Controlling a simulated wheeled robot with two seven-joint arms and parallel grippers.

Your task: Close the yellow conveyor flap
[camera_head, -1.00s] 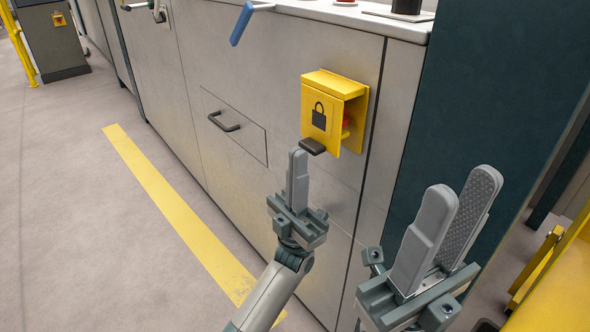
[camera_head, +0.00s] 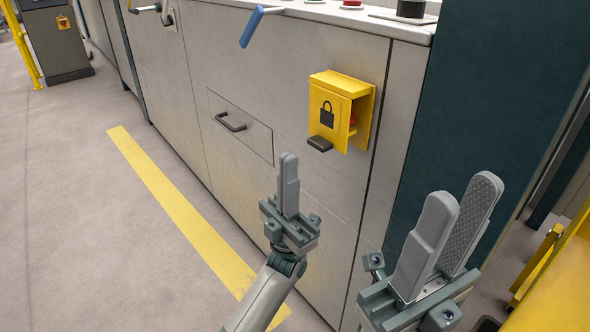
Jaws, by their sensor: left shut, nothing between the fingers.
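The yellow flap (camera_head: 328,122) has a black padlock symbol and a dark tab (camera_head: 319,144) at its lower edge. It belongs to a yellow box (camera_head: 365,110) on the grey machine front. The flap stands partly open, with a gap along its right side where something red (camera_head: 352,119) shows inside. My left gripper (camera_head: 288,160) is shut and empty, pointing up, below and left of the flap and apart from it. My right gripper (camera_head: 462,205) is open and empty at the lower right, away from the flap.
A drawer front with a dark handle (camera_head: 230,122) is left of the box. A blue-gripped lever (camera_head: 251,27) juts out above. A dark teal panel (camera_head: 460,100) stands at the right. The floor left of the yellow stripe (camera_head: 180,210) is clear.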

